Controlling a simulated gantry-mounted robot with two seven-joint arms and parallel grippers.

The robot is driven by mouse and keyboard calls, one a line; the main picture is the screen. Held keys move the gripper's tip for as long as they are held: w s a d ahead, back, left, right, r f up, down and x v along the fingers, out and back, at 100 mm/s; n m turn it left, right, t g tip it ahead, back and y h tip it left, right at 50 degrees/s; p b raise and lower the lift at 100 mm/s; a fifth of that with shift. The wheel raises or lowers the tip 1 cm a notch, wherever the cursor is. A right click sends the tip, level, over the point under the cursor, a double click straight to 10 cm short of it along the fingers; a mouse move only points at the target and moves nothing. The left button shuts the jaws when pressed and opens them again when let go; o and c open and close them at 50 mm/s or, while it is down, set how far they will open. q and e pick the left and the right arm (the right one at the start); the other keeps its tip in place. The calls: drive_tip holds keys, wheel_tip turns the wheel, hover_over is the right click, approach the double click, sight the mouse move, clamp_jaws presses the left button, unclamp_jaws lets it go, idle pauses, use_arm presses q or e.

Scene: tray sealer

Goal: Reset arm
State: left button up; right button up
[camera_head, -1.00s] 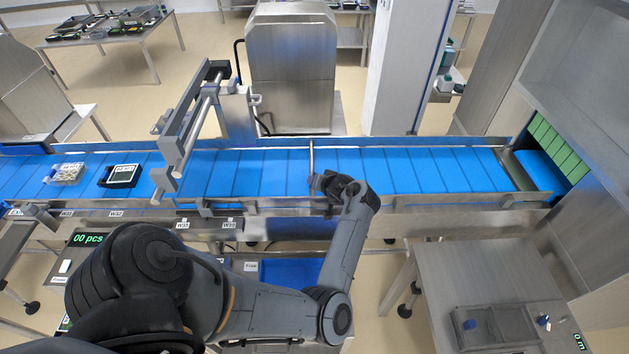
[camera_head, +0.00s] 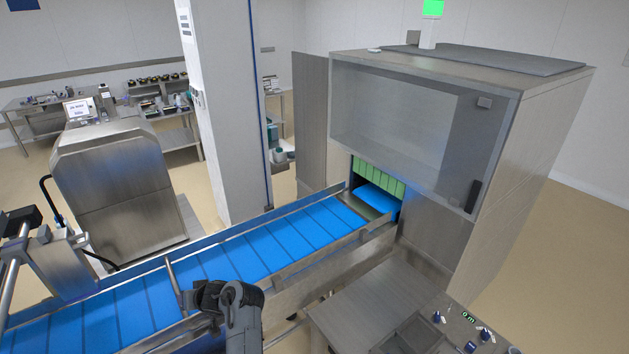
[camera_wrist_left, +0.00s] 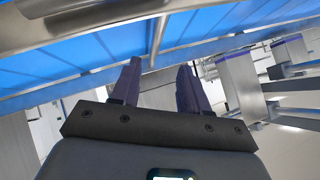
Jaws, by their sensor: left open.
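In the left wrist view my left gripper (camera_wrist_left: 158,65) is open, with two dark fingers apart and nothing between them. The blue conveyor belt (camera_wrist_left: 210,25) and its metal rail lie just beyond the fingertips. In the head view my left wrist shows at the bottom centre, by the near rail of the blue belt (camera_head: 285,236); the fingers cannot be made out there. My right gripper is in neither current view.
The belt runs up right into the steel sealer (camera_head: 420,115), past green strips (camera_head: 378,177). A thin bar (camera_head: 175,285) crosses the belt. A steel table (camera_head: 370,305) with switches stands at lower right. A pillar (camera_head: 225,110) and steel cabinet (camera_head: 120,190) stand behind the belt.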

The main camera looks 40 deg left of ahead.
use_arm(q)
drive_tip(key=w+r+m+t, duration=0.3)
drive_tip(key=w+r+t, duration=0.1)
drive_tip(key=r+t, duration=0.2)
drive_tip(key=w+d+f+m+t+h, duration=0.15)
drive_tip(key=d+m+t+h, duration=0.35)
drive_tip(key=d, duration=1.1)
drive_tip(key=s+d+f+m+g+h, duration=0.3)
drive_tip(key=s+d+g, duration=0.1)
drive_tip(key=s+d, duration=0.7)
drive_tip(key=s+d+f+m+g+h, duration=0.2)
drive_tip(key=s+d+f+m+g, duration=0.15)
drive_tip(key=s+d, duration=0.65)
wheel_tip(320, 180, up, 14)
drive_tip(key=w+d+p, duration=0.2)
drive_tip(key=p, duration=1.2)
drive_tip(key=shift+w+r+t+p, duration=0.15)
drive_tip(key=shift+w+t+p, duration=0.05)
drive_tip(key=shift+t+p, duration=0.15)
drive_tip(key=shift+n, duration=0.25)
